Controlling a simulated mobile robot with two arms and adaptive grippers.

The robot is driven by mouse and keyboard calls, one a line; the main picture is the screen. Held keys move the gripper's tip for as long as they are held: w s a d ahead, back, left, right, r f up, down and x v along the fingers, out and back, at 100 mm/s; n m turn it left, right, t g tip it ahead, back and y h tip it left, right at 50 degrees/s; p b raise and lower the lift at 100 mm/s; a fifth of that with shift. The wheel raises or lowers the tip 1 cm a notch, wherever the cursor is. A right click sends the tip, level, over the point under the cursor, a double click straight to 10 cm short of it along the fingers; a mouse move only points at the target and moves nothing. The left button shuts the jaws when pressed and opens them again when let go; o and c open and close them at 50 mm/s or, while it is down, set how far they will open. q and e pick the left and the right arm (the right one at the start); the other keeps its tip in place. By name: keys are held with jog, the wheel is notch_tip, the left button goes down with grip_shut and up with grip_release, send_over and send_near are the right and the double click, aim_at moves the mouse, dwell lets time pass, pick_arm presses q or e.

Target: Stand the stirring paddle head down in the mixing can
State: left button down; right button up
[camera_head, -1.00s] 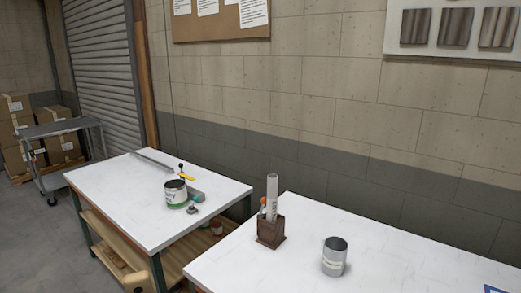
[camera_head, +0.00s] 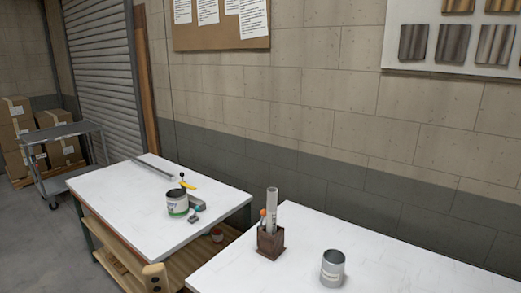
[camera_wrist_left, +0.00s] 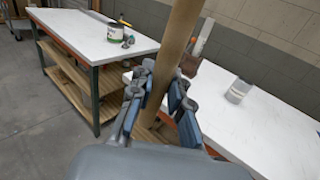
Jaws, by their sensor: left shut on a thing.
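My left gripper (camera_wrist_left: 158,97) is shut on the wooden shaft of the stirring paddle (camera_wrist_left: 174,45), which rises out of the top of the left wrist view. The paddle's head is not clearly seen. In the head view a rounded wooden end (camera_head: 155,277) at the bottom edge appears to be part of the paddle. A plain grey open can (camera_head: 332,270), which looks like the mixing can, stands upright on the nearer white table. It also shows in the left wrist view (camera_wrist_left: 238,91), right of the paddle and apart from it. My right gripper is not in view.
On the nearer table (camera_head: 395,262), a brown holder (camera_head: 270,243) with a pale tube stands left of the grey can. The farther table (camera_head: 125,205) bears a green-labelled can (camera_head: 177,203) and small tools. A gap separates the tables. The nearer table is clear around the grey can.

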pick_arm(q)
jog(key=m+p, duration=0.2)
jog(key=m, duration=0.2)
jog(key=shift+r+m+p, duration=0.3)
jog(key=shift+m+p, duration=0.1)
jog(key=shift+f+m, duration=0.15)
jog(key=shift+m, duration=0.75)
jog(key=shift+f+m, duration=0.1)
jog(key=shift+m, duration=0.9)
